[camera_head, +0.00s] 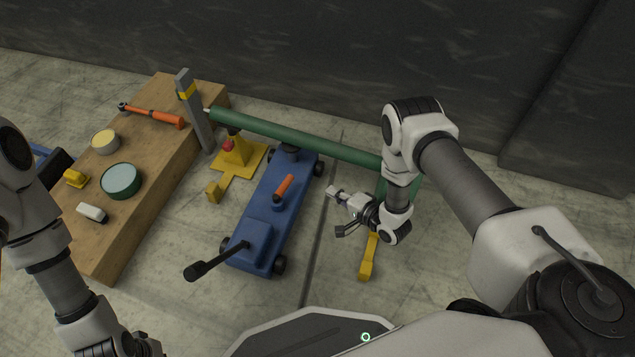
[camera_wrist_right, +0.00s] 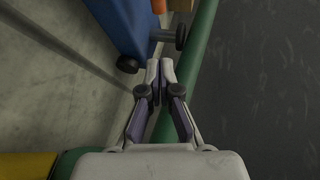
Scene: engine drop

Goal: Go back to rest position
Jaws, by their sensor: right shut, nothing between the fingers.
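My right gripper (camera_head: 340,198) is shut and empty. In the head view it is to the right of the blue floor jack (camera_head: 262,226), apart from it, and in front of the green bar (camera_head: 300,143). In the right wrist view its fingertips (camera_wrist_right: 160,68) meet, with the green bar (camera_wrist_right: 206,40) passing behind them and the blue jack (camera_wrist_right: 118,22) at the upper left. My left arm comes in at the left edge of the head view. Its gripper cannot be made out.
A wooden bench (camera_head: 146,190) at the left holds an orange-handled tool (camera_head: 152,115), a green round tin (camera_head: 120,181) and small items. A yellow stand (camera_head: 238,157) is beside the jack. A yellow foot (camera_head: 368,262) is below my right gripper. A dark wall (camera_head: 300,60) closes the back.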

